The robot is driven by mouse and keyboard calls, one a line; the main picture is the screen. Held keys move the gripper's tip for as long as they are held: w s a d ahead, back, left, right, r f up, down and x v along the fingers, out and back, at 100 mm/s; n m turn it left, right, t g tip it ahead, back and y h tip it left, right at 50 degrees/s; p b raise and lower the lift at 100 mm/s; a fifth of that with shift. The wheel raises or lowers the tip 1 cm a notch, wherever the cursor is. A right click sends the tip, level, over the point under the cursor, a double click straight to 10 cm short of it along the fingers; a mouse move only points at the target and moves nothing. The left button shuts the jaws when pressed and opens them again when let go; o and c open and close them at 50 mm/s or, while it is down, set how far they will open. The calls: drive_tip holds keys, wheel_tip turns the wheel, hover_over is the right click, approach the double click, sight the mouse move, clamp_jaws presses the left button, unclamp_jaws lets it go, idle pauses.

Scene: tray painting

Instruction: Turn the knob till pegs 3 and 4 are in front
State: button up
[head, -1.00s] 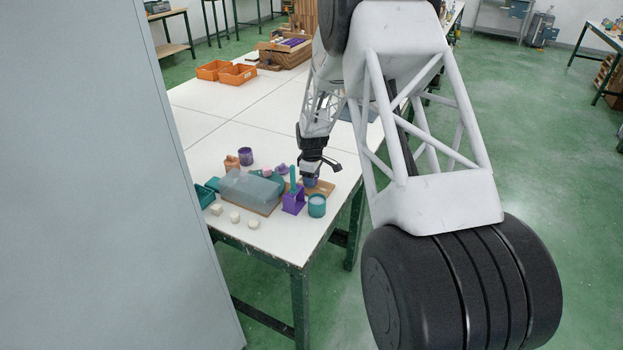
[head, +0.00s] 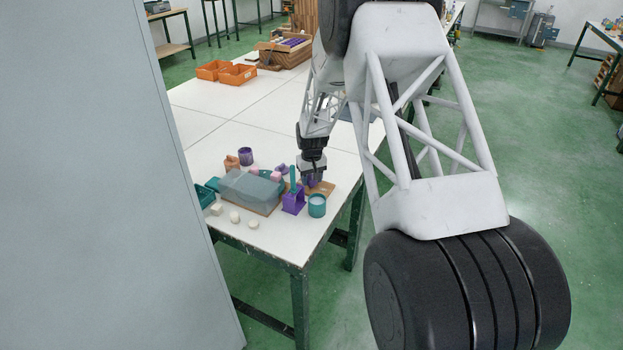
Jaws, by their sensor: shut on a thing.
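My gripper (head: 312,181) points down at the near right part of the white table, shut on the knob (head: 312,184). The knob is a small purple-blue shape, mostly hidden by the jaws, above a brown board (head: 327,188). Left of it, pink pegs (head: 253,170) and purple pegs (head: 283,169) stand on a teal round piece (head: 265,173), partly hidden behind a grey see-through cover (head: 247,188). The peg numbers are too small to read, so I cannot tell which pegs are in front.
A purple holder with a teal handle (head: 293,203) and a teal cup (head: 317,207) stand close in front of my gripper. Several pale blocks (head: 235,217) lie near the front edge. A purple cup (head: 246,156) stands behind the cover.

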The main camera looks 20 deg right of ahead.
drive_tip(key=shift+m, duration=0.4)
drive_tip(key=o, duration=0.9)
drive_tip(key=shift+r, duration=0.1)
drive_tip(key=shift+r, duration=3.85)
